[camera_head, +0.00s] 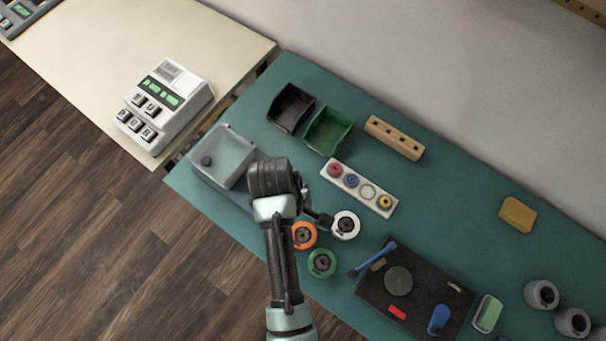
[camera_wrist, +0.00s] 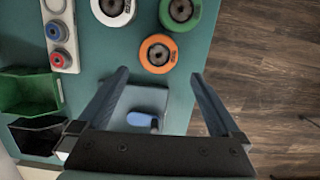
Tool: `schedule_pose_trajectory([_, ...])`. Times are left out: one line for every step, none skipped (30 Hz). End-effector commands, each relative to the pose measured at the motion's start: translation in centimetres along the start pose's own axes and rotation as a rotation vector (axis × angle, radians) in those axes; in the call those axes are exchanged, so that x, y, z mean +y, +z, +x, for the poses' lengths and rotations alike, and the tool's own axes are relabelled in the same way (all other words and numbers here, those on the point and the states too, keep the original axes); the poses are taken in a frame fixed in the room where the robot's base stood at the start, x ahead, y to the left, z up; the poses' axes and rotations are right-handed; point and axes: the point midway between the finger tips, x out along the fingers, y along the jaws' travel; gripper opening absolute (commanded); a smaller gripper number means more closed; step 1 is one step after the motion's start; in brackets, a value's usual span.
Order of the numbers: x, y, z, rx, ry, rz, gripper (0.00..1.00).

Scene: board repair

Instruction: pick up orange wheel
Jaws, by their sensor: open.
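The orange wheel (camera_head: 295,241) lies flat on the teal bench mat, partly beside my arm in the head view. In the wrist view the orange wheel (camera_wrist: 146,58) shows whole, an orange ring with a pale inner band and a dark centre. It lies just beyond and between my fingertips in that picture. My gripper (camera_wrist: 160,75) is open, with nothing between its fingers. It hangs over the mat. In the head view my arm hides much of the gripper, and I cannot tell its exact height.
A white wheel (camera_head: 336,233) and a green wheel (camera_head: 312,269) lie close to the orange one. A strip with coloured knobs (camera_head: 352,190), a green bin (camera_head: 327,131) and a black bin (camera_head: 290,106) are behind. A dark board (camera_head: 375,293) with tools lies right.

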Motion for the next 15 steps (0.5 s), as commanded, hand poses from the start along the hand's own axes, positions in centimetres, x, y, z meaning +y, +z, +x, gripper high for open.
schedule_pose_trajectory([0.0, 0.1, 1.1, -0.002, -0.003, 0.002, 1.00])
schedule_pose_trajectory([0.0, 0.1, 1.7, -0.001, -0.002, 0.002, 1.00])
schedule_pose_trajectory([0.0, 0.1, 2.4, 0.000, -0.002, 0.003, 1.00])
schedule_pose_trajectory([0.1, 0.0, 2.8, 0.000, -0.001, 0.003, 1.00])
schedule_pose_trajectory([0.1, 0.0, 3.3, 0.001, 0.000, 0.003, 1.00])
schedule_pose_trajectory([0.1, 0.0, 3.7, 0.002, 0.001, 0.004, 1.00])
schedule_pose_trajectory([0.1, 0.0, 4.0, 0.002, 0.001, 0.004, 1.00])
schedule_pose_trajectory([0.1, 0.0, 4.2, 0.002, 0.001, 0.004, 1.00])
schedule_pose_trajectory([0.1, 0.0, 4.4, 0.003, 0.002, 0.004, 1.00])
schedule_pose_trajectory([0.2, 0.0, 4.5, 0.004, 0.003, 0.004, 1.00])
schedule_pose_trajectory([0.2, 0.0, 4.7, 0.004, 0.003, 0.004, 1.00])
schedule_pose_trajectory([0.2, 0.0, 4.9, 0.003, 0.002, 0.005, 1.00])
schedule_pose_trajectory([0.2, 0.1, 5.2, 0.003, 0.001, 0.005, 1.00])
schedule_pose_trajectory([0.2, 0.1, 5.5, 0.003, 0.002, 0.005, 1.00])
schedule_pose_trajectory([0.2, 0.2, 6.1, 0.002, 0.000, 0.005, 1.00])
